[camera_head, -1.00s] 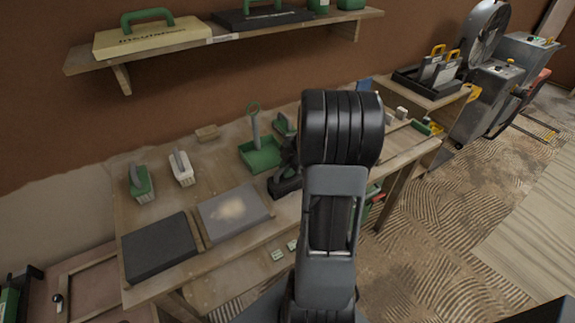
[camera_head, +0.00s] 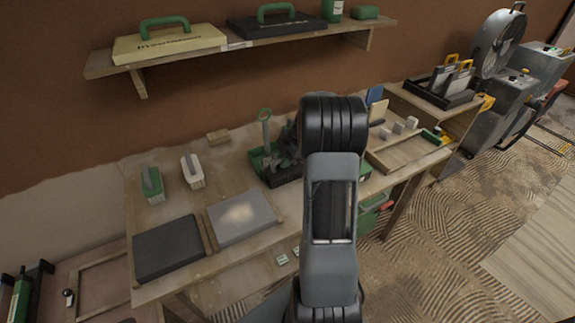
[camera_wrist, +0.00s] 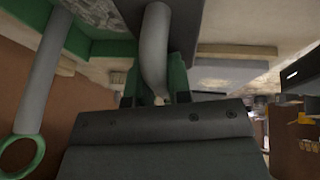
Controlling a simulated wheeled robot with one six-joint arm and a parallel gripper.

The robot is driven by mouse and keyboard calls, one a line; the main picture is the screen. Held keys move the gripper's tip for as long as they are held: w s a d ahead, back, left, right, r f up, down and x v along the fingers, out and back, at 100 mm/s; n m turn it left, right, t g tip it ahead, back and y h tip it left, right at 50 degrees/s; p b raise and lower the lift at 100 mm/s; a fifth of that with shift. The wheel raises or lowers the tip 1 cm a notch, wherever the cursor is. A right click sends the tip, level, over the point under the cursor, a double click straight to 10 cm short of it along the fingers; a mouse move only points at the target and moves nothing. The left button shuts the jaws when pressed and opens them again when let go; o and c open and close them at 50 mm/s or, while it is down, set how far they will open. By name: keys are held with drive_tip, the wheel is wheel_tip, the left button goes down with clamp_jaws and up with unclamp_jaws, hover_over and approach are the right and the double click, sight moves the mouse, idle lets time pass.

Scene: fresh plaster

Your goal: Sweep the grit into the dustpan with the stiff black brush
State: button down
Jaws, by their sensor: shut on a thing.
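The grit is a pale patch (camera_head: 236,214) on a grey board (camera_head: 262,229) on the workbench. The green dustpan (camera_head: 257,160) stands behind it, with a grey handle ending in a green ring (camera_head: 264,114); in the wrist view that ring (camera_wrist: 20,157) is at left, with part of the green pan (camera_wrist: 112,48) above. My gripper (camera_head: 287,158) is over the dustpan's right side. It is shut on the grey handle (camera_wrist: 157,45) of what appears to be the stiff black brush. Its bristles are hidden, and I cannot tell whether it is lifted.
A green brush (camera_head: 152,185) and a white brush (camera_head: 192,172) stand at left. A dark board (camera_head: 167,248) lies beside the grey one. A shelf (camera_head: 240,45) with cases hangs above. A wooden tray (camera_head: 408,150) and small blocks are at right. The bench's front strip is mostly bare.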

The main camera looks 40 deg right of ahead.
drive_tip(key=shift+s+a+r+p, duration=0.1)
drive_tip(key=shift+s+r+p, duration=0.15)
drive_tip(key=shift+r, duration=0.55)
drive_tip(key=shift+s+d+r+p, duration=0.1)
drive_tip(key=shift+s+r, duration=0.2)
drive_tip(key=shift+r, duration=0.45)
drive_tip(key=shift+s+a+r+p, duration=0.1)
drive_tip(key=shift+s+r+p, duration=0.15)
drive_tip(key=shift+r, duration=0.55)
